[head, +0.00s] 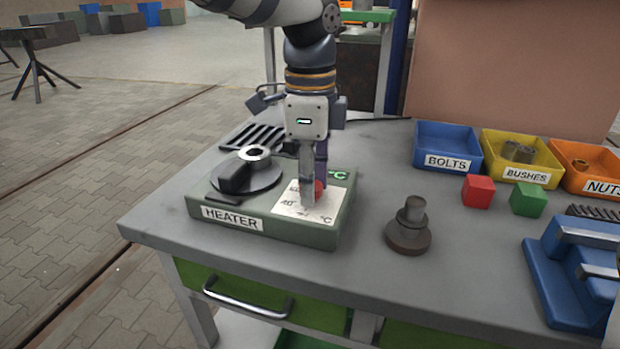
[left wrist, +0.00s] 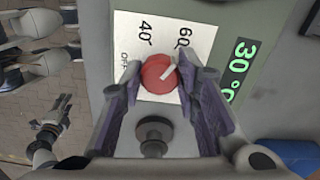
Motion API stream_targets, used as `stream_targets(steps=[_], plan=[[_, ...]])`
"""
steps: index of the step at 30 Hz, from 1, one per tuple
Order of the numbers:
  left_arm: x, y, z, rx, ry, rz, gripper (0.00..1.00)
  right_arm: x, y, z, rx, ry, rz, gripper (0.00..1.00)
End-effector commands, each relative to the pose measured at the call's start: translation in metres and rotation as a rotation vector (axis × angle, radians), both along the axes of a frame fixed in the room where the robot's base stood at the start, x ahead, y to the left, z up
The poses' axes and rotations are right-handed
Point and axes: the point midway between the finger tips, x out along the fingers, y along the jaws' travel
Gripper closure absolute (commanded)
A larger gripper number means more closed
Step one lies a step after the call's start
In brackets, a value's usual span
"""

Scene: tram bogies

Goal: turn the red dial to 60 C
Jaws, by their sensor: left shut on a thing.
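The red dial (left wrist: 158,74) sits on the white scale plate (left wrist: 203,38) of the green heater box (head: 280,229). Its white pointer aims up and right in the left wrist view, to the right of the line towards the 60 mark (left wrist: 183,38). The 40 and OFF marks lie to its left. The green display (left wrist: 240,68) reads 30 °C. My left gripper (head: 313,190) points down over the plate, shut on the dial, with one finger on either side. In the head view its fingers partly hide the dial. My right gripper (left wrist: 55,122) hangs beyond the bench edge, small and unclear.
A black round plate with a metal ring (head: 255,153) is on the heater's left. A dark stepped part (head: 409,228) stands right of the heater. Red (head: 478,191) and green (head: 528,199) cubes, labelled bins (head: 447,161) and a blue fixture (head: 570,270) are further right.

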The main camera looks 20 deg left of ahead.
Motion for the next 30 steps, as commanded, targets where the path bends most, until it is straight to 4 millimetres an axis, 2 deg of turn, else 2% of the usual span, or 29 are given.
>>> stream_targets(steps=[5, 6, 9, 19, 22, 30], plan=[[-0.001, 0.000, -0.003, 0.001, 0.007, 0.000, 0.99, -0.001, 0.000, -0.001, 0.000, 0.002, 0.000, 0.60], [-0.001, 0.000, -0.003, 0.001, 0.007, 0.000, 0.69, -0.001, 0.000, -0.001, 0.000, 0.002, 0.000, 0.60], [-0.001, 0.000, -0.003, 0.001, 0.007, 0.000, 0.51, -0.001, 0.000, -0.001, 0.000, 0.002, 0.000, 0.60], [0.000, 0.000, 0.005, 0.000, 0.000, 0.001, 0.51, 0.000, 0.000, 0.000, 0.000, 0.001, 0.000, 0.60], [0.001, 0.000, 0.025, -0.002, -0.003, 0.002, 0.51, 0.000, 0.000, 0.000, 0.000, 0.000, 0.000, 0.60], [0.001, -0.001, 0.095, 0.000, -0.001, 0.001, 0.51, 0.000, 0.000, 0.000, 0.000, 0.000, 0.000, 0.60]])
